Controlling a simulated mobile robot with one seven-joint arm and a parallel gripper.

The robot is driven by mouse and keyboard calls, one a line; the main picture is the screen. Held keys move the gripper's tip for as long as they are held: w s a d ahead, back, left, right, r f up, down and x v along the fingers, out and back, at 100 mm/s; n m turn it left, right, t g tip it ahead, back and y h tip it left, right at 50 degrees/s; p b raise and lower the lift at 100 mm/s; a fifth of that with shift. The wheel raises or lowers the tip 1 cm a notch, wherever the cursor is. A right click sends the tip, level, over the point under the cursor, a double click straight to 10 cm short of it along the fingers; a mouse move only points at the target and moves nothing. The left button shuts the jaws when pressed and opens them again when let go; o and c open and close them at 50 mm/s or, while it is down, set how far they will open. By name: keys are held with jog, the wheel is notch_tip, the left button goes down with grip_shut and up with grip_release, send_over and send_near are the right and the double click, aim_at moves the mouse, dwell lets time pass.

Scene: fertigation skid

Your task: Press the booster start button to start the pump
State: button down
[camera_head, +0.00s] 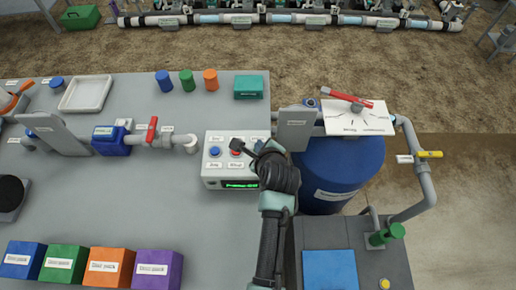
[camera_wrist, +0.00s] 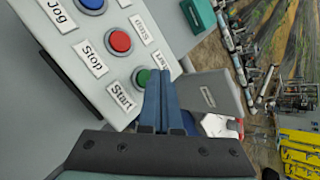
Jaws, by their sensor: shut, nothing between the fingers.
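The control box (camera_head: 212,172) stands at the right part of the grey bench, with a blue button (camera_head: 214,151) and a red button (camera_head: 236,153) on top. In the wrist view the blue button (camera_wrist: 91,3) is labelled Jog, the red button (camera_wrist: 120,41) Stop, and the green button (camera_wrist: 141,76) Start. My gripper (camera_wrist: 162,72) is shut and empty, its tips over the panel just beside the green button and partly covering it. I cannot tell whether they touch it. In the head view my wrist hides the green button.
A green-lit display (camera_head: 240,184) is on the box's front. A blue tank (camera_head: 340,165) with a red-handled valve (camera_head: 347,97) stands right of the bench. A grey upright plate (camera_head: 296,130) is close beside my wrist. Coloured boxes (camera_head: 108,267) line the bench's front; the bench's middle is clear.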

jog(key=shift+f, duration=0.2)
jog(key=shift+f, duration=0.25)
jog(key=shift+f, duration=0.4)
dwell(1.0)
jog(key=shift+r, duration=0.1)
jog(key=shift+r+p, duration=0.75)
notch_tip(320, 180, up, 5)
jog(key=p, duration=0.5)
